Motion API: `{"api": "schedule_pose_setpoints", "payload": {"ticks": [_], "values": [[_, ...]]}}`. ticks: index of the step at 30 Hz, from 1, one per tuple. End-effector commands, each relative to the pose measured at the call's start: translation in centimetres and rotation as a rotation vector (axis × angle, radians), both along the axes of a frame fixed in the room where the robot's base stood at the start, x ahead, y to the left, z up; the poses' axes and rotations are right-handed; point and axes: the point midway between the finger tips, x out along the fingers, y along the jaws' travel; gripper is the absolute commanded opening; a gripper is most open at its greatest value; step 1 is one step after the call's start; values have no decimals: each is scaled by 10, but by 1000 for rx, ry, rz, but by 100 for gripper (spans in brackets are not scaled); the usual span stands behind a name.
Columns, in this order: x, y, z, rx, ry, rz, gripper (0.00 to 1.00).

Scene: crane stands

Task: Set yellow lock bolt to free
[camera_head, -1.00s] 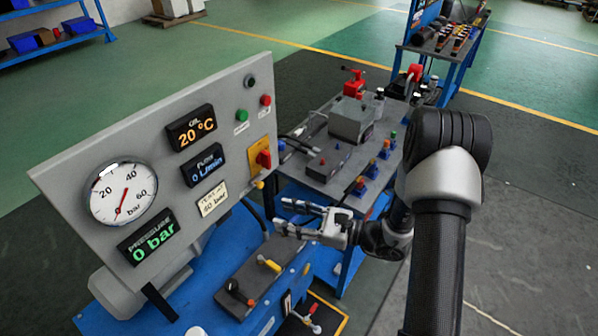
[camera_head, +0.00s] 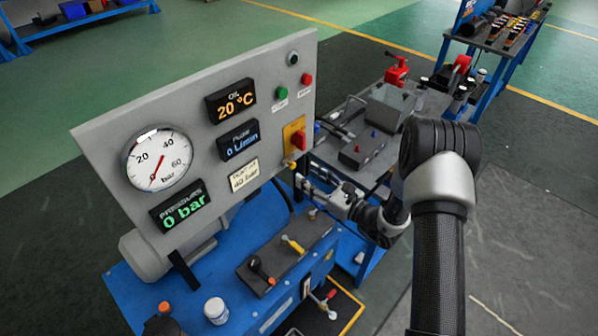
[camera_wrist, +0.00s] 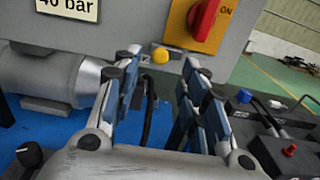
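The yellow lock bolt (camera_head: 291,164) shows as a small round yellow knob at the lower right edge of the grey panel, just below the red switch (camera_head: 299,140). In the wrist view the yellow knob (camera_wrist: 160,55) sits between and just beyond my fingertips, under the red switch (camera_wrist: 205,15) on its yellow plate. My gripper (camera_wrist: 160,72) is open with a clear gap between its fingers. In the head view my gripper (camera_head: 303,182) is just below and right of the knob. Whether a finger touches the knob cannot be told.
The grey panel (camera_head: 205,110) carries a round gauge (camera_head: 157,160) and displays. A grey table (camera_head: 340,150) with a box stands behind my gripper.

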Motion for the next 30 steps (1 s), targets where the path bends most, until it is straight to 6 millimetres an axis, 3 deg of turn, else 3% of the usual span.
{"api": "schedule_pose_setpoints", "payload": {"ticks": [7,20,30], "values": [[27,28,-1,-1,0,3,39],[35,35,0,0,0,0,39],[35,35,0,0,0,0,17]]}}
